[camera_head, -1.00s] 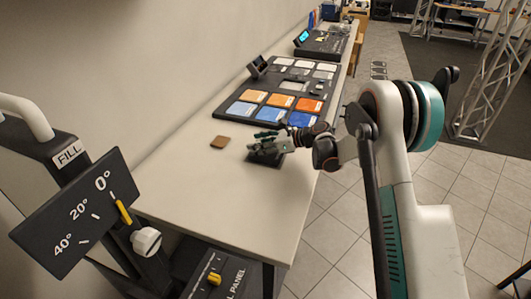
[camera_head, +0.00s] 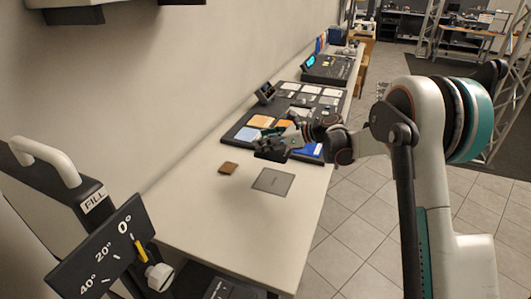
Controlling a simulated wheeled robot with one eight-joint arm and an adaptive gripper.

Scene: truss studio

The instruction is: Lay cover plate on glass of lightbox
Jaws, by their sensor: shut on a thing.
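My gripper (camera_head: 272,141) is shut on a thin dark plate (camera_head: 269,156), likely the cover plate, and holds it near the front edge of the swatch board. The fingers and arm hide part of the plate. A flat grey square with a dark outline (camera_head: 273,181) lies on the bench just in front of the plate, with nothing on it. Which thing is the lightbox is not clear. A dark flat box (camera_head: 328,68) with a small lit screen (camera_head: 309,62) stands farther back on the bench.
A dark board (camera_head: 237,124) holds several orange, blue and white squares; my gripper covers part of it. A tilt-dial stand (camera_head: 100,248) is at front left. The near bench (camera_head: 225,220) is clear.

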